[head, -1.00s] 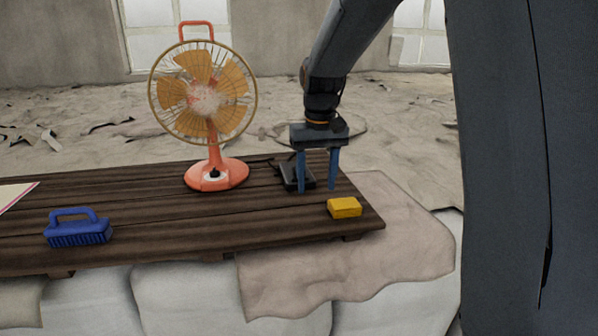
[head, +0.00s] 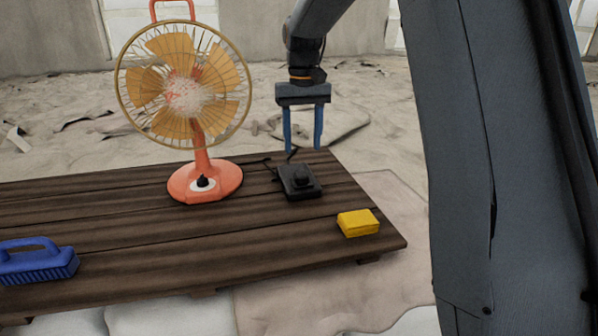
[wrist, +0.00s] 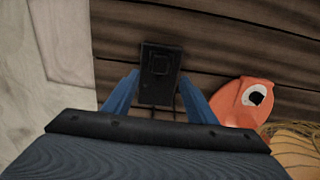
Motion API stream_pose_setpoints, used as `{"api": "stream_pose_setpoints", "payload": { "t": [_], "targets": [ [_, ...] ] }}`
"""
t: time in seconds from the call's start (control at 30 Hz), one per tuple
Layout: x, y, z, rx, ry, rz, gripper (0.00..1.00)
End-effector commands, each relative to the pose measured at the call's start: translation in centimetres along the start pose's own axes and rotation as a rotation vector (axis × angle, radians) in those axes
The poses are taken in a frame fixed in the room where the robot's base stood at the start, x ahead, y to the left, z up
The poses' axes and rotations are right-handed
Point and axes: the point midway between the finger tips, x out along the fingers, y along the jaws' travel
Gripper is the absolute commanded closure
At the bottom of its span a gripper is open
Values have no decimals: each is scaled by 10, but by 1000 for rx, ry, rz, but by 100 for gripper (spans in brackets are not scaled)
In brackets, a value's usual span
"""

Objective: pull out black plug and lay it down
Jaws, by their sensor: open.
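A black box (head: 300,190) lies on the dark wooden platform, right of the fan. A small black raised piece, seemingly the black plug (head: 301,175), sits on its top; I cannot make out prongs or how deep it sits. In the wrist view the box (wrist: 150,92) and the raised piece (wrist: 158,63) lie ahead, between the lines of my fingers. My gripper (head: 303,149) is open and empty, its blue fingers pointing down, above and behind the box in the head view. It also shows at the bottom of the wrist view (wrist: 158,80).
An orange fan (head: 203,182) stands left of the box, a dark cord between them. A yellow block (head: 358,223) lies at the platform's right front. A blue brush (head: 38,262) is at the left. Bare wooden platform (head: 200,250) lies in front.

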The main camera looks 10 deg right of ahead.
Motion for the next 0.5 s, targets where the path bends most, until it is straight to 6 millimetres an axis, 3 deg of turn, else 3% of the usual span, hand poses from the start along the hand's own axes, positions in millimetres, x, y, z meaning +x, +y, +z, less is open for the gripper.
{"api": "stream_pose_setpoints", "payload": {
  "t": [0.33, 0.5],
  "targets": [
    [1, -4, 0, -6, 0, 0, 48],
    [12, -2, 0, -4, -2, 0, 48]
  ]
}}
